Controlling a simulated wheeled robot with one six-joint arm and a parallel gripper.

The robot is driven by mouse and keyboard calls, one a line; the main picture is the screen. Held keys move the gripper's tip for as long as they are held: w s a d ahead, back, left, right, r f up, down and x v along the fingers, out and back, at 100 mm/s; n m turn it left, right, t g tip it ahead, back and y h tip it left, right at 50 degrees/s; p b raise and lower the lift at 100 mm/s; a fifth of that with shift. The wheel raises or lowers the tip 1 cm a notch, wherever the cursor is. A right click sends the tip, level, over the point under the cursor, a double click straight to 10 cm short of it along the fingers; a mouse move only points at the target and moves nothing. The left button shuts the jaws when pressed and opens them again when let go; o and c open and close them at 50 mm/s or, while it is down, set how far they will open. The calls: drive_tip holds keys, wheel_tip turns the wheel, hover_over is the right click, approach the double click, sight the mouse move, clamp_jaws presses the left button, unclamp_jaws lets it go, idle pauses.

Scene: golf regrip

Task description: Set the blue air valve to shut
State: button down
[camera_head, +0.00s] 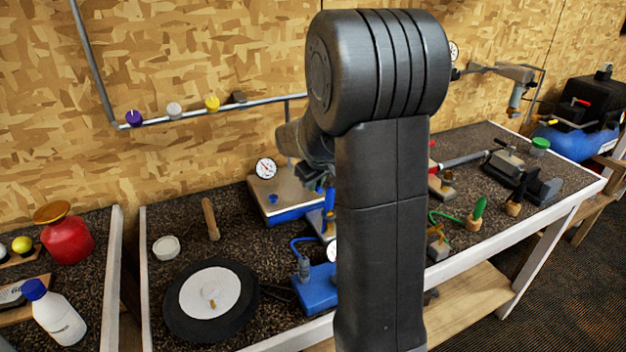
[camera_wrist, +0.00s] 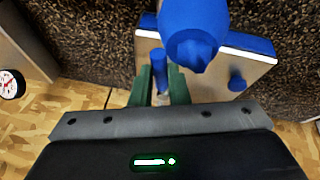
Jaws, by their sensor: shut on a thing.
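In the wrist view my gripper (camera_wrist: 162,80) has its two green fingers closed around a narrow upright blue piece, which looks like the handle of the blue air valve (camera_wrist: 159,62). A larger blue rounded part (camera_wrist: 192,38) stands close beside it and covers some of the view. In the head view a blue part (camera_head: 329,197) shows at the left edge of my arm, next to the metal-topped box. My arm hides most of the valve and the fingers there. I cannot tell the valve's exact angle.
A metal-topped box with blue sides (camera_head: 282,192) stands beside the grip, with a blue knob (camera_wrist: 236,82) and a round gauge (camera_head: 265,168). A blue block (camera_head: 316,290), a black disc (camera_head: 211,301) and a wooden handle (camera_head: 210,219) are on the bench nearby.

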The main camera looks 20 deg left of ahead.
drive_tip(key=w+n, duration=0.1)
drive_tip(key=n, duration=0.1)
drive_tip(key=w+d+n+g+y, duration=0.1)
drive_tip(key=shift+w+n, duration=0.15)
drive_tip(key=shift+n, duration=0.25)
drive_tip(key=w+a+n+g+b, duration=0.1)
drive_tip(key=w+n+g, duration=0.4)
drive_tip(key=n, duration=0.7)
drive_tip(key=shift+w+a+y+b, duration=0.4)
drive_tip(key=shift+w+b, duration=0.2)
drive_tip(key=c, duration=1.4)
unclamp_jaws()
